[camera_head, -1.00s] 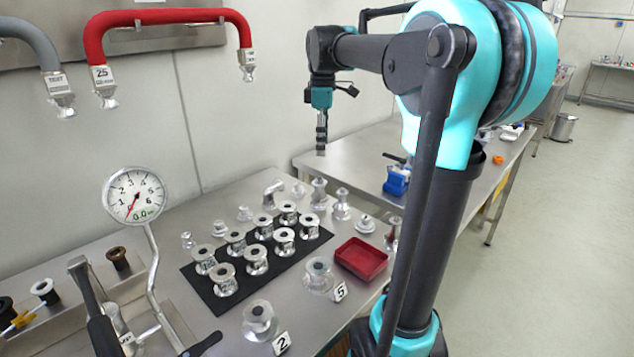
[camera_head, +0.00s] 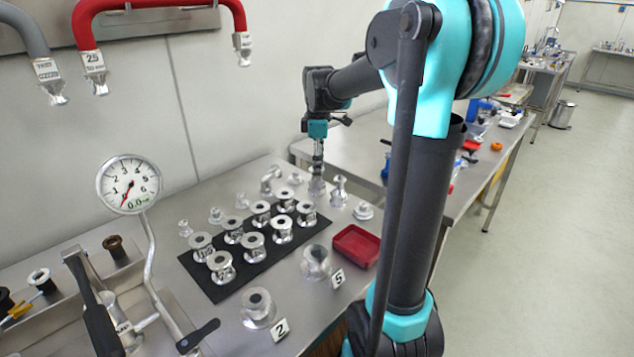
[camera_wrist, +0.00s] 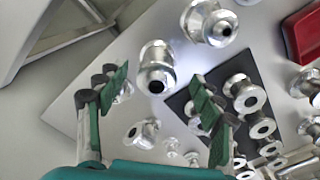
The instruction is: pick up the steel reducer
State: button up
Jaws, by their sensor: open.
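A shiny steel fitting that looks like the reducer (camera_wrist: 157,66), with a wide body and a dark bore, lies ahead of and between my fingers in the wrist view. In the head view this fitting (camera_head: 317,189) stands on the steel table behind the black mat, directly below my gripper (camera_head: 318,160). My gripper, also in the wrist view (camera_wrist: 160,96), is open, with its green-padded fingers apart and nothing held. The fingertips are close to the fitting's top; contact cannot be told.
A similar steel fitting (camera_head: 339,191) stands close to the right. A black mat (camera_head: 214,291) holds several flanged spools. A red tray (camera_head: 357,246) sits at the table's right edge. Smaller fittings and an elbow (camera_head: 267,184) stand behind the mat.

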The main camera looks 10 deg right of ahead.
jog(key=shift+w+a+f, duration=0.1)
jog(key=shift+f, duration=1.1)
jog(key=shift+w+a+f, duration=0.1)
jog(key=shift+f, duration=1.05)
jog(key=c, duration=1.2)
jog(key=shift+r, duration=0.1)
jog(key=shift+c, duration=0.2)
